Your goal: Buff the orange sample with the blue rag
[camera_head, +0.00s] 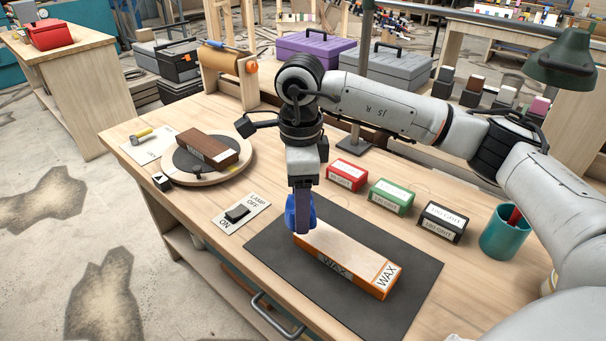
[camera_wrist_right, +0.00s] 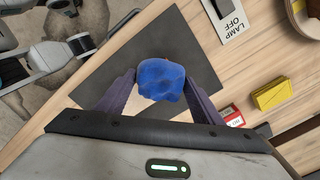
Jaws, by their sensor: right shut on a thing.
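The orange sample (camera_head: 345,260) is a long block with orange sides, a pale wood top and WAX labels. It lies on a dark mat (camera_head: 412,300) on the bench. My right gripper (camera_head: 301,215) points down at the sample's far left end and is shut on the blue rag (camera_head: 291,214). The bunched rag (camera_wrist_right: 162,80) sits between both fingers in the right wrist view and hides most of the sample there. I cannot tell whether the rag touches the sample's top. Parts of my left arm seem to show at that view's left edge; its jaws are unclear.
Red (camera_head: 347,175), green (camera_head: 391,197) and black (camera_head: 441,222) labelled blocks stand behind the mat. A teal cup (camera_head: 504,237) is at the right. A lamp switch plate (camera_head: 241,212) and a round turntable with a brown block (camera_head: 208,149) are at the left.

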